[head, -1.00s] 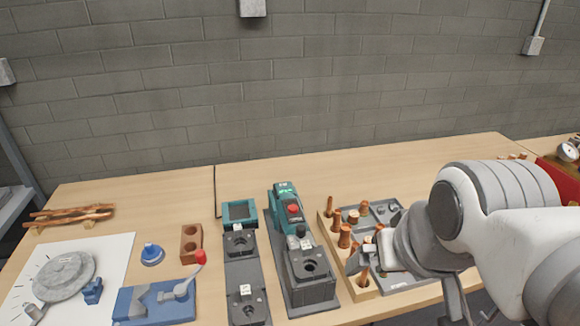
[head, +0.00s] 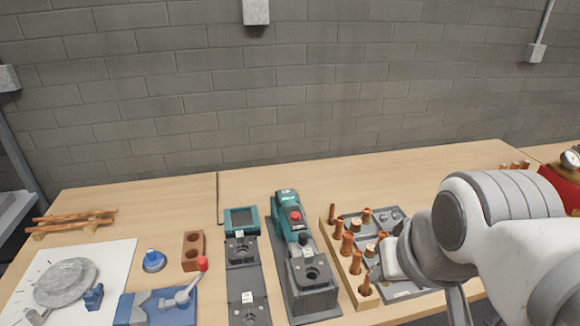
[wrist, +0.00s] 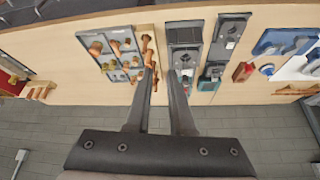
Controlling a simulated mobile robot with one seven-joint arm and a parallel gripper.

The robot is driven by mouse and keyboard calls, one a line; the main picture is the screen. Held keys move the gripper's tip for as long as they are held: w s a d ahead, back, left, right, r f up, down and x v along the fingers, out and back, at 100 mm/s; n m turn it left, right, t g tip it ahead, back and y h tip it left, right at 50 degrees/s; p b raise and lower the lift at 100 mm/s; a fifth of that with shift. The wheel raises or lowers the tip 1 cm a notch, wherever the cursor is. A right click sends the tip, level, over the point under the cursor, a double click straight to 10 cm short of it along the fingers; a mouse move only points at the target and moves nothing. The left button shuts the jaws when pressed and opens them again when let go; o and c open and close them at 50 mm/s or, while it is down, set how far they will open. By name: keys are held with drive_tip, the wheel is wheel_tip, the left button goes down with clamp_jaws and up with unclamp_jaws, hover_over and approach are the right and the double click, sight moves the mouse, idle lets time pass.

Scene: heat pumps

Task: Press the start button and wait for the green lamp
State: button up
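A teal and dark grey machine (head: 284,204) stands on the table with a red round button (head: 295,215) on its top. My gripper (wrist: 162,75) is open and empty in the wrist view, above the table beside the machine (wrist: 184,58). In the head view my own arm hides most of the gripper, right of the machine.
A teal-framed screen unit (head: 241,221) is left of the machine. A wooden rack (head: 363,300) with copper fittings and a grey tray (head: 400,292) stand to its right. A blue fixture with a red-knobbed lever (head: 201,264) is at front left. The table behind is clear.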

clamp_jaws()
idle(1.1)
